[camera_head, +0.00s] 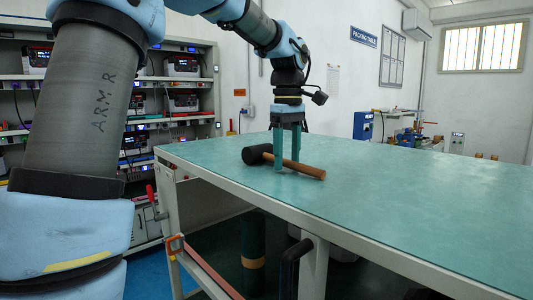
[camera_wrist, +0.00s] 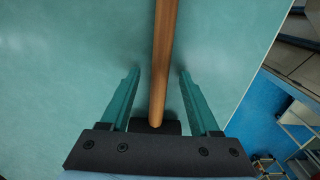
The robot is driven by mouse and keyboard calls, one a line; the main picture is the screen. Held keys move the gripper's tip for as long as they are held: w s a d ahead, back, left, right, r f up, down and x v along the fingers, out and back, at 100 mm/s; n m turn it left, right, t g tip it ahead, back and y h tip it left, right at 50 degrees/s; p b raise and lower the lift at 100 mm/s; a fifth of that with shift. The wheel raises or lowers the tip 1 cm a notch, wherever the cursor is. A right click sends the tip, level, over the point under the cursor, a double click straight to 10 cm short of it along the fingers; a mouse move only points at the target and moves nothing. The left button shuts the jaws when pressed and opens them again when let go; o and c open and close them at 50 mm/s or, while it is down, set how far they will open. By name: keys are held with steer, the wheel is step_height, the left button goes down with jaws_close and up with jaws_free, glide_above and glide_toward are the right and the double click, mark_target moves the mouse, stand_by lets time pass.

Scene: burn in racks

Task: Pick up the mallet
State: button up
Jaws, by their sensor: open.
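The mallet has a black head (camera_head: 257,154) and a wooden handle (camera_head: 305,169). It lies on the green tabletop near the table's left end, head to the left. My gripper (camera_head: 287,164) points down over it, its two green fingers open on either side of the handle, close to the head. In the wrist view the handle (camera_wrist: 165,55) runs between the open fingers (camera_wrist: 158,72), with a gap on both sides. Part of the black head (camera_wrist: 172,128) shows low in that view; the rest is hidden by the gripper body.
The green table (camera_head: 420,205) is otherwise clear, with free room to the right of the mallet. Racks with several devices (camera_head: 183,103) stand behind on the left. A blue box (camera_head: 364,125) and other equipment stand beyond the table's far side.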

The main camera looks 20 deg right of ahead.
steer(key=shift+f, duration=0.2)
jaws_close()
stand_by(0.4)
steer(key=shift+r, duration=0.1)
stand_by(0.8)
